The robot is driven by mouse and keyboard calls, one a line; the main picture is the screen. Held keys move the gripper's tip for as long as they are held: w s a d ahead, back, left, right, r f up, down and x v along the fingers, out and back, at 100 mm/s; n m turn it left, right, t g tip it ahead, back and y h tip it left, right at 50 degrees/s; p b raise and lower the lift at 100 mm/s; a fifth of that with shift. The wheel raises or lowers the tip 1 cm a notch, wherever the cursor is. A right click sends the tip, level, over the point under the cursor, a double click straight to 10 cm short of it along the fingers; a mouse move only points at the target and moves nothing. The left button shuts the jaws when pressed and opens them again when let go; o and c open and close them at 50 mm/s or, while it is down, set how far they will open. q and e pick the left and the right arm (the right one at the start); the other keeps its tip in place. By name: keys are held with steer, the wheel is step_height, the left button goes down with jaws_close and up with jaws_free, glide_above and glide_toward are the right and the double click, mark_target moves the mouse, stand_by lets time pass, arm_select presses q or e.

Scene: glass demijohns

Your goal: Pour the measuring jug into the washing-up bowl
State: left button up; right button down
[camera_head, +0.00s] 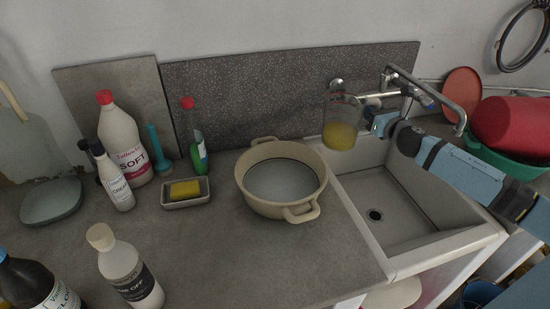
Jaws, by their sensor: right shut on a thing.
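The clear measuring jug (341,121) holds yellow liquid in its lower part. It is upright or nearly so, held in the air over the back left part of the sink. My right gripper (375,124) is shut on the jug at its right side; the fingertips are partly hidden. The beige washing-up bowl (247,199), with two handles, stands on the counter left of the sink and looks empty inside. The jug is to the right of the bowl and above it, apart from it. My left gripper is not in view.
The white sink (349,220) and its tap (440,92) are at the right. A soap dish (170,205) with a yellow sponge and several bottles, including a white one (125,145), stand left of the bowl. The counter (250,265) in front of the bowl is clear.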

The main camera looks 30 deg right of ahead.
steer(key=shift+w+r, duration=0.15)
steer(key=shift+r, duration=0.2)
